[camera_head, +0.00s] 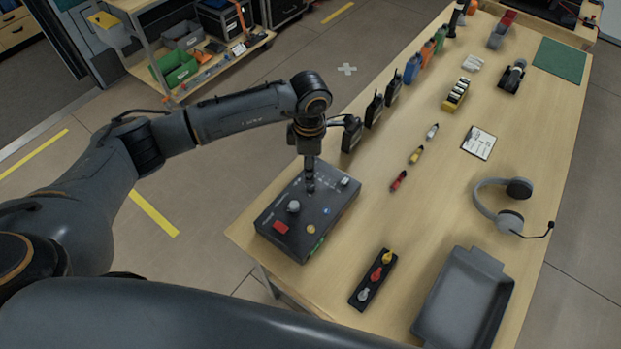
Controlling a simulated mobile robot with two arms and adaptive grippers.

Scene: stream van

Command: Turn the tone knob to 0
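A dark control box (275,229) stands on the near left part of the wooden table. Its top carries a grey round knob (293,206), a red button (280,227), a small yellow-orange button (311,229) and a small blue one (326,211). My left gripper (310,187) points straight down onto the box top, behind and right of the grey knob. Its fingers look close together, and they hide what is right beneath them. I cannot read the labels or tell which control is the tone knob. My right gripper is not in view.
Several black radios (373,110) stand behind the box. Small coloured markers (399,180), a holder with coloured plugs (367,292), a grey tray (461,306), a headset (483,205) and a note card (478,143) lie to the right. Bare table separates them.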

